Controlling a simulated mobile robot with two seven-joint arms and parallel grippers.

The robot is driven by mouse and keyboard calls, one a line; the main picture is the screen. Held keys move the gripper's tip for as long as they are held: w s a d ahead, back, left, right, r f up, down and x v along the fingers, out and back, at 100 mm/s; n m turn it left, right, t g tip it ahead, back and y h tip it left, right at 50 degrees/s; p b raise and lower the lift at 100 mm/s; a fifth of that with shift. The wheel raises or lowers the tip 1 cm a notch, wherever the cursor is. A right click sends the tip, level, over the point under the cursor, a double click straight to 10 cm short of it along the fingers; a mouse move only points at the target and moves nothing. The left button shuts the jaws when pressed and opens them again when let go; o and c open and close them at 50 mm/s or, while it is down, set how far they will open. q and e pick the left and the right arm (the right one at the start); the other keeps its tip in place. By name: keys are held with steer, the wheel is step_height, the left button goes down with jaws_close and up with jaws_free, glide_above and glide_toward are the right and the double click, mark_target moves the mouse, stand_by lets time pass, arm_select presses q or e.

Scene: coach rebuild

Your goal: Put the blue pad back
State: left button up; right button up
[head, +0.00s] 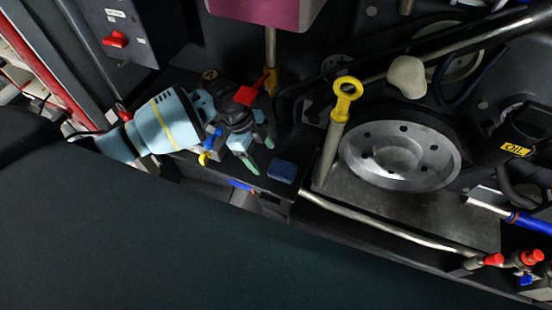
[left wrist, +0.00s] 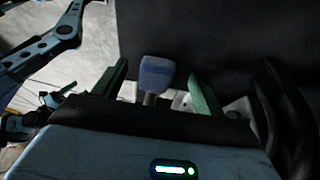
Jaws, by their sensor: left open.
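The blue pad (head: 282,171) is a small dark blue block on a dark ledge, left of the yellow-ringed post. My left gripper (head: 262,155) comes in from the left, just left of the pad, with its green fingers apart. In the left wrist view, the pad (left wrist: 157,72) appears between and beyond the two green fingers (left wrist: 158,80), with a short pale stem below it. Nothing is visibly held, and I cannot tell whether a finger touches the pad. My right gripper is not in view.
A yellow-ringed post (head: 345,95) and a silver wheel (head: 400,155) stand to the right. A red tap handle (head: 250,95) is close above the left gripper. A metal rail (head: 390,226) runs along the front edge. The dark surface (head: 200,255) in front is clear.

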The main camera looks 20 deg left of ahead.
arm_select(q)
steer(key=a+b, duration=0.1)
steer(key=a, duration=0.7)
steer(key=shift+w+a, duration=0.15)
